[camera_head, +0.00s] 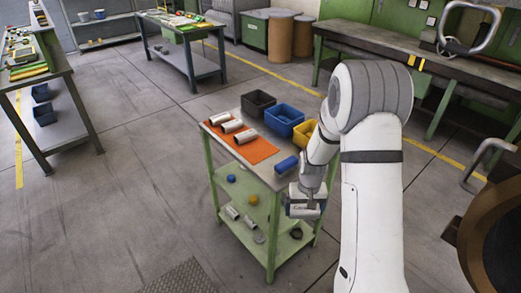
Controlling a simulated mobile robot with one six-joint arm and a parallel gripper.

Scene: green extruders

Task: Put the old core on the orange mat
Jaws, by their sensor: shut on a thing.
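The orange mat (259,153) lies on the top of a green-legged cart, towards its left side. Several silver-grey cylinders (231,126) lie on their sides on the mat. My gripper (305,208) is right of the mat, by the cart's front right corner and apart from the mat. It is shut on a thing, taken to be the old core. The fingertips and the held thing are small and partly hidden by the gripper's body, so its shape is unclear.
A blue cylinder (286,165) lies on the cart top between mat and gripper. Black (258,103), blue (284,120) and yellow bins (304,134) line the cart's back edge. Small parts lie on its lower shelves (255,207). The mat's front part is bare.

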